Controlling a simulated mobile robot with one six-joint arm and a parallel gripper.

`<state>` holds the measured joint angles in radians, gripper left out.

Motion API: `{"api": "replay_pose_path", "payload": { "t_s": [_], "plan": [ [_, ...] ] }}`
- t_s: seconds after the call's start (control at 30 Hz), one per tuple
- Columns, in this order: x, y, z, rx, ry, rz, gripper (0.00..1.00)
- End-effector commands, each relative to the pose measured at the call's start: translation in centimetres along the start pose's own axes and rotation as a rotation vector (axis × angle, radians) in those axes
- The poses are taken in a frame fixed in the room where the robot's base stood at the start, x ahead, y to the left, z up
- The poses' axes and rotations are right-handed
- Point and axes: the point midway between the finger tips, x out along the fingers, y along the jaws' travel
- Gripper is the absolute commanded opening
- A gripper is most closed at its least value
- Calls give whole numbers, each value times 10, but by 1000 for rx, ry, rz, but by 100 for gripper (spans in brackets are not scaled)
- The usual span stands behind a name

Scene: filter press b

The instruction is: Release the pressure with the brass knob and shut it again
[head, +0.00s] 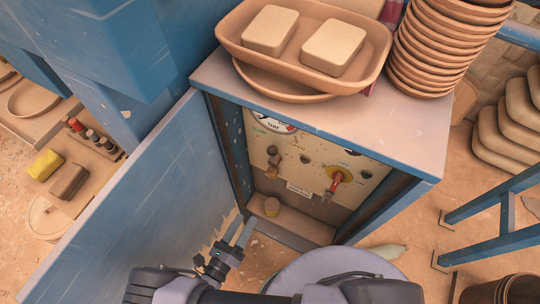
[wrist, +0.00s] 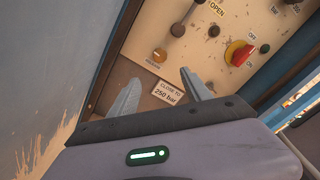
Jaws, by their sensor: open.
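The brass knob (head: 271,207) sits low on the left of the cream control panel (head: 310,165), inside the open blue cabinet. In the wrist view the knob (wrist: 160,54) shows above the fingertips, with a small label below it. My gripper (head: 241,224) is open and empty, in front of the cabinet at its lower left. In the wrist view the fingers (wrist: 160,80) point up toward the panel. The knob appears between their lines and apart from them. A gauge (head: 272,124) is partly hidden by the cabinet top.
A dark lever (wrist: 184,18) is just above the knob. A red switch (wrist: 240,55) on a yellow plate is to the right. A "close to 250 bar" label (wrist: 169,92) is near the right finger. The open blue door (head: 130,200) stands left of my gripper.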

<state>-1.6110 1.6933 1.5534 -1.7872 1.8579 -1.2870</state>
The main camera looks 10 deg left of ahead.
Motion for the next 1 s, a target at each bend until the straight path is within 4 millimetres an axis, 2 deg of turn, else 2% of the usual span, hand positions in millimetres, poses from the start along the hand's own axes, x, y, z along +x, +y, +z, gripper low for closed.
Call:
{"api": "replay_pose_path", "payload": {
  "t_s": [0.03,0.1,0.23,0.37,0.7,0.8,1.0],
  "plan": [
    [-2,-2,2,169,0,0,57],
    [-4,-2,1,389,0,0,57],
    [-4,-1,0,595,1,-2,57],
    [16,0,-1,616,2,-4,57],
    [118,1,-4,614,4,-6,57],
    [142,0,-3,614,3,-5,57],
    [165,0,-1,614,2,0,57]
  ]
}}
